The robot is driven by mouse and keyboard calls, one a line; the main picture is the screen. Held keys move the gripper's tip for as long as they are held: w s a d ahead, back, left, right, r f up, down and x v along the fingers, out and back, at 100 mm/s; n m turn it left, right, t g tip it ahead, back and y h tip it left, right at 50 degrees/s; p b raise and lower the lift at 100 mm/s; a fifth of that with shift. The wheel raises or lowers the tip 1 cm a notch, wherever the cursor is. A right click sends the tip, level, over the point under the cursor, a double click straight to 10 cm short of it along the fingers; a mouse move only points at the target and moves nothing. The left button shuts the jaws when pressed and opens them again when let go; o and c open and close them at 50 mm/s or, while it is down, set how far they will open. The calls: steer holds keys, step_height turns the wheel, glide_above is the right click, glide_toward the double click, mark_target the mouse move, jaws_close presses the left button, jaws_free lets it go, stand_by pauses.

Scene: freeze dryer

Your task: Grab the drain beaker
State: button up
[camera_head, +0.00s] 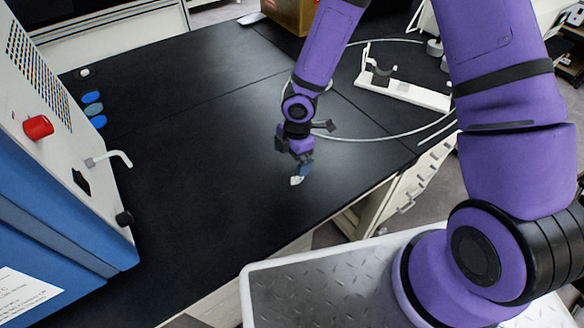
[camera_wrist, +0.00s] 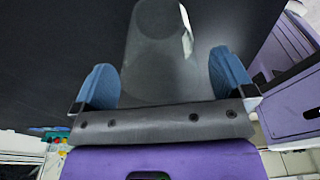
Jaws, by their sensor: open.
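A clear, see-through beaker (camera_wrist: 160,50) with a white patch on its side shows in the wrist view. In the head view only a small whitish patch (camera_head: 296,180) shows just below my gripper, probably part of the beaker. My gripper (camera_head: 301,165) is low over the black bench. Its blue fingers are open in the wrist view (camera_wrist: 165,78), one on each side of the beaker's near part. A gap shows between the beaker and each finger. How deep the beaker sits between them is hard to tell.
The blue and white freeze dryer (camera_head: 55,170) stands at the left, with a red knob (camera_head: 38,127) and a white drain spout (camera_head: 112,157). Blue discs (camera_head: 93,110) lie behind it. A white stand (camera_head: 405,90) is at the right. The bench middle is clear.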

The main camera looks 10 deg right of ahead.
steer(key=shift+a+f, duration=0.1)
steer(key=shift+f, duration=1.2)
steer(key=c, duration=1)
steer(key=shift+s+r, duration=0.1)
